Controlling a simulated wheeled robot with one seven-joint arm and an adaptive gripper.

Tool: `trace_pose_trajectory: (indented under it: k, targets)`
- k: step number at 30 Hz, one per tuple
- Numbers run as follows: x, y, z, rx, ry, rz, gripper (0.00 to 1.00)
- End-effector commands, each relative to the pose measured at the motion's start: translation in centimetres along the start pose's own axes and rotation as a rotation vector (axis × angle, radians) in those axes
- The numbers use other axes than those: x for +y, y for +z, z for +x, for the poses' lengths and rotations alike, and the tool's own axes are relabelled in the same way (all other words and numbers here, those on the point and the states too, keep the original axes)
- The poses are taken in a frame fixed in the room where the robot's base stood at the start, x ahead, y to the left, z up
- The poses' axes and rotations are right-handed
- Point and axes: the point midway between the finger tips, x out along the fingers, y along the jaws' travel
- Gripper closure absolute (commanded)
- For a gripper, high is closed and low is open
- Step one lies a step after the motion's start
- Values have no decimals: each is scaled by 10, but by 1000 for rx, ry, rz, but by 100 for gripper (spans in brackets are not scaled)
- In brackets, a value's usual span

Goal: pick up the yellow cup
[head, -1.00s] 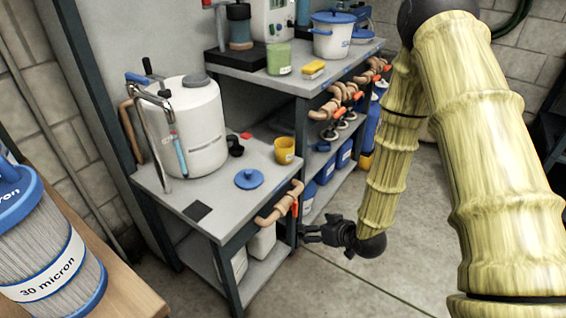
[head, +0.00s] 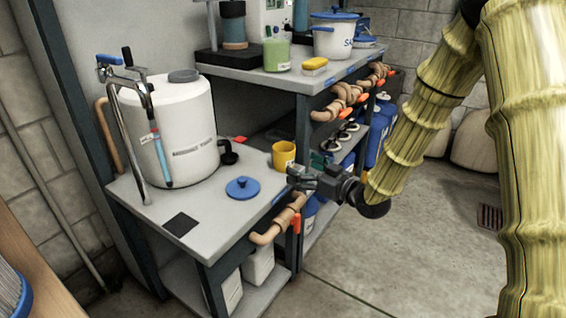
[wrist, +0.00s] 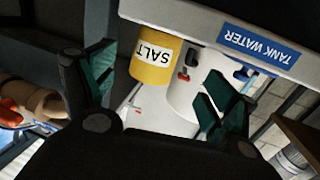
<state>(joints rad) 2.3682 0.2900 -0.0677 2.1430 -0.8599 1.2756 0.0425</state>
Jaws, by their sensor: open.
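The yellow cup (head: 283,155) stands upright near the right edge of the grey lower bench (head: 228,208) in the head view. In the wrist view the cup (wrist: 157,62) shows upside down with a white SALT label, and it lies between the finger directions, ahead of the fingers. My gripper (head: 300,178) is open and empty, just off the bench's right edge, in front of and slightly right of the cup in the head view. Its two dark green fingers also show spread apart in the wrist view (wrist: 160,75). The exact gap to the cup is hard to tell.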

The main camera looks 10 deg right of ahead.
Motion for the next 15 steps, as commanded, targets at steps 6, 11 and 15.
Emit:
trace_pose_trajectory:
  k: [6, 11, 15]
  targets:
    - [0, 2, 31, 0, -2, -1, 14]
    - [-1, 2, 41, -1, -2, -1, 14]
    - [1, 7, 51, -2, -3, -1, 14]
